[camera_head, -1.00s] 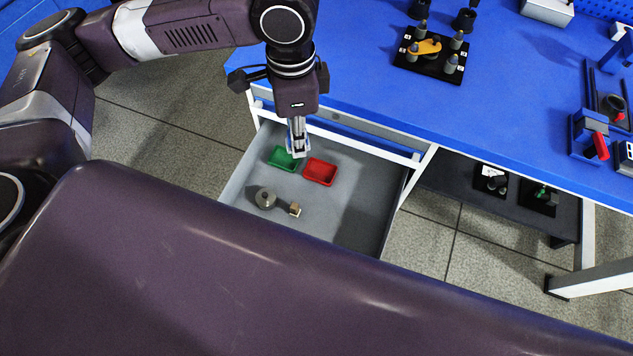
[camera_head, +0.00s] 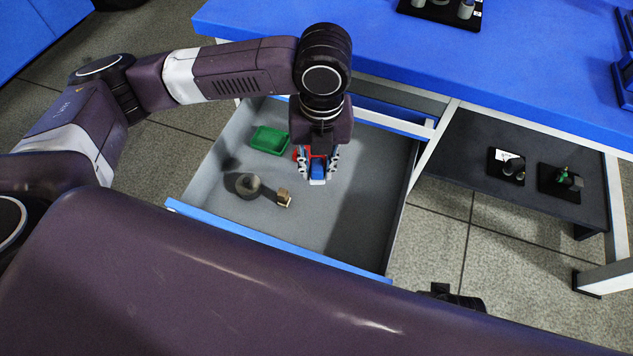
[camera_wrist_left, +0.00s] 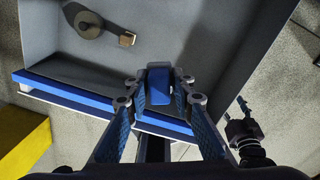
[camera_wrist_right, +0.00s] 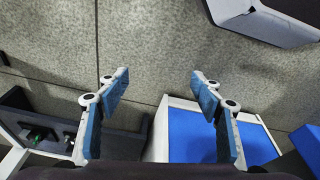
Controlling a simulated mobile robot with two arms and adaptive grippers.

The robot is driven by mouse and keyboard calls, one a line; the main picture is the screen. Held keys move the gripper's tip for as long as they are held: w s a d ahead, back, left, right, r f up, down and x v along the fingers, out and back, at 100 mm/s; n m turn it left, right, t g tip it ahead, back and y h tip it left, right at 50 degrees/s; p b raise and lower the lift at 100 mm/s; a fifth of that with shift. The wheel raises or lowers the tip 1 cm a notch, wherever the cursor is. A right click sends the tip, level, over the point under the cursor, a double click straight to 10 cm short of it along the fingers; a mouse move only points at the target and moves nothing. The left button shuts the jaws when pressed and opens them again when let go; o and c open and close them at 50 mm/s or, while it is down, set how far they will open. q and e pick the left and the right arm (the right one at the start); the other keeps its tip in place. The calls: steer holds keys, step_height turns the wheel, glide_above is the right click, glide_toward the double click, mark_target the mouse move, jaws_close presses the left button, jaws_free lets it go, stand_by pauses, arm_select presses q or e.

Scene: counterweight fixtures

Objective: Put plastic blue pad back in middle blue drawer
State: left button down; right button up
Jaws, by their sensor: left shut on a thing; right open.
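The blue pad (camera_head: 318,170) is held between the fingers of my left gripper (camera_head: 317,172), above the open drawer. The pad (camera_wrist_left: 159,85) also shows between the fingertips in the left wrist view. The drawer (camera_head: 350,215) is grey inside with a blue front, pulled out below the blue bench top. My left gripper is shut on the pad, and the red tray (camera_head: 296,155) is mostly hidden behind it. My right gripper (camera_wrist_right: 160,82) is open and empty in its wrist view, with floor beyond it.
The drawer's right part is clear. A dark lower shelf (camera_head: 470,150) holds small fixtures to the right.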

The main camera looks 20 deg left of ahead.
arm_select(q)
steer(key=b, duration=0.4)
glide_above(317, 213)
step_height(317, 213, down, 13)
steer(key=shift+f, duration=0.4)
step_height(317, 213, down, 5)
steer(key=shift+r+b, duration=0.1)
steer(key=shift+b, duration=0.6)
steer(key=shift+f, duration=0.45)
arm_select(e)
steer(key=w+v, duration=0.2)
steer(key=v, duration=0.9)
steer(key=shift+r+t, duration=0.4)
steer(key=shift+r, duration=0.2)
steer(key=shift+s+d, duration=0.1)
arm_select(q)
steer(key=c, duration=1.7)
jaws_free()
steer(key=shift+f, duration=0.1)
steer(key=shift+o, duration=0.2)
